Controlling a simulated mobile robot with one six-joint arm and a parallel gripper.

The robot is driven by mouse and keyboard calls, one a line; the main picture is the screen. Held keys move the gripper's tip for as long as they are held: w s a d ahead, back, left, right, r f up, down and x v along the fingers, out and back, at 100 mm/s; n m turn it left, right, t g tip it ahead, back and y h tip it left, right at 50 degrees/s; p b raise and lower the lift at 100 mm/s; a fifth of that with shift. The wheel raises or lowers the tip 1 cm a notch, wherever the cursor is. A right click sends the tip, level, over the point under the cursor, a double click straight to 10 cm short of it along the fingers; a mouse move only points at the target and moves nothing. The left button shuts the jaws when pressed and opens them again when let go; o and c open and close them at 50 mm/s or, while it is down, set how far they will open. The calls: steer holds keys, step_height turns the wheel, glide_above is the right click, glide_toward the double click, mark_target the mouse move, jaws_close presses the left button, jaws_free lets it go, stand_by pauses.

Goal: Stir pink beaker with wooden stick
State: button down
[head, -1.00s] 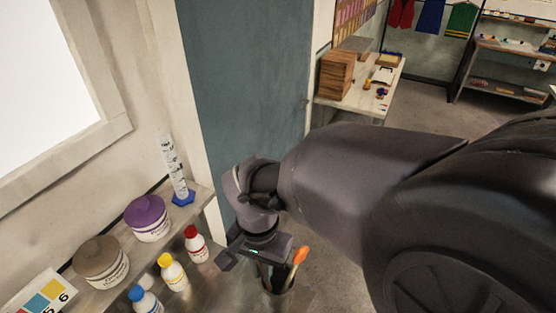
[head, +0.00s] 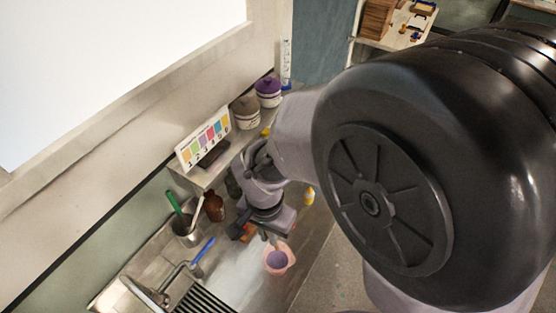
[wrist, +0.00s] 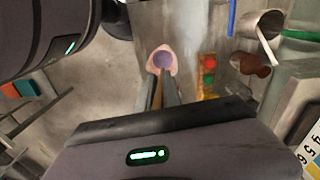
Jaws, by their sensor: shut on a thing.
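The pink beaker (head: 289,261) stands on the metal counter in the head view and holds purple liquid. It also shows ahead of the fingers in the wrist view (wrist: 153,56). My gripper (head: 271,239) is just behind and above the beaker, pointing down. In the wrist view my gripper (wrist: 160,84) is shut on the light-brown wooden stick (wrist: 157,97), which points toward the beaker. The stick's far end is small and partly hidden, so I cannot tell whether it is inside the beaker.
Left of the beaker are a blue-handled tool (head: 204,249), a metal cup (head: 186,236) with a green-handled item, and a brown bottle (head: 214,207). A faucet (head: 150,292) stands at the front left.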

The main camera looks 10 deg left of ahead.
steer(key=shift+w+d+f+b, duration=0.1)
steer(key=shift+w+f+b, duration=0.1)
steer(key=shift+f+b, duration=0.3)
step_height(320, 180, down, 14)
steer(key=b, duration=1.2)
steer(key=shift+w+r, duration=0.15)
